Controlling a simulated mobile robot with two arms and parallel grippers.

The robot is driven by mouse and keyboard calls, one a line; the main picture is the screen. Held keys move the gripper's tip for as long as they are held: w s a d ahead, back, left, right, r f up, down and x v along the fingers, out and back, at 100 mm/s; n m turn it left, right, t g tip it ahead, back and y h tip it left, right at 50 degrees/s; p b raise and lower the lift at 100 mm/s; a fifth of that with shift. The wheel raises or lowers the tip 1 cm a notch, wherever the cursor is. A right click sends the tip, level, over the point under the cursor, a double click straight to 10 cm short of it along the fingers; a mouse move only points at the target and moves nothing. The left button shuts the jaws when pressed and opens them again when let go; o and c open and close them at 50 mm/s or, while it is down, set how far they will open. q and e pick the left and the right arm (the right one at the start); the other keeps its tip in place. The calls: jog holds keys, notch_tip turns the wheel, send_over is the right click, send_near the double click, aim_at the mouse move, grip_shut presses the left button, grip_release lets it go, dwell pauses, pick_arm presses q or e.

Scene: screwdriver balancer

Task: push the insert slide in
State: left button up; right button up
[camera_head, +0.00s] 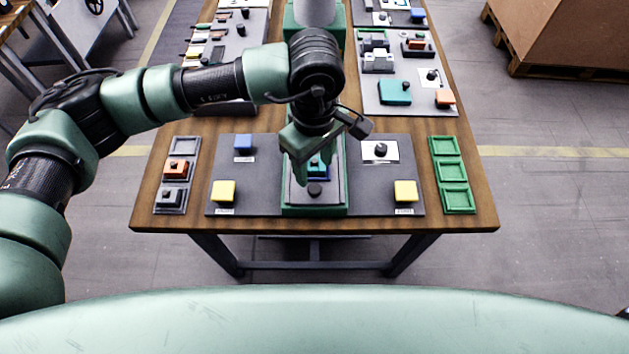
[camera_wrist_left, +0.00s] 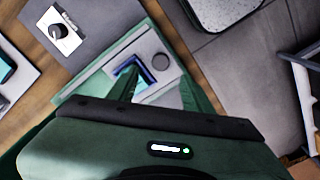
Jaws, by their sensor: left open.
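The insert slide is a light grey plate (camera_head: 299,194) with a round dark knob (camera_head: 314,190), at the front of the green station (camera_head: 316,211) in the table's middle. A blue and teal holder (camera_head: 319,171) sits just behind the knob, partly hidden by my gripper. My left gripper (camera_head: 307,178) points down over the station, just behind the knob; it is open with nothing seen between its fingers. I cannot tell whether the fingers touch the slide. My right gripper is not in view.
Yellow buttons (camera_head: 223,190) (camera_head: 405,190) flank the station on the dark panel. A blue button (camera_head: 243,142) and a black dial (camera_head: 380,150) stand behind them. A tray with small parts (camera_head: 174,199) lies left, an empty green tray (camera_head: 452,172) right.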

aim_at(315, 187)
pick_arm(q)
notch_tip(315, 187, down, 6)
jog(key=shift+s+f+p, duration=0.1)
jog(key=shift+p, duration=0.95)
jog(key=shift+f, duration=0.65)
grip_shut()
jog(key=shift+d, duration=0.1)
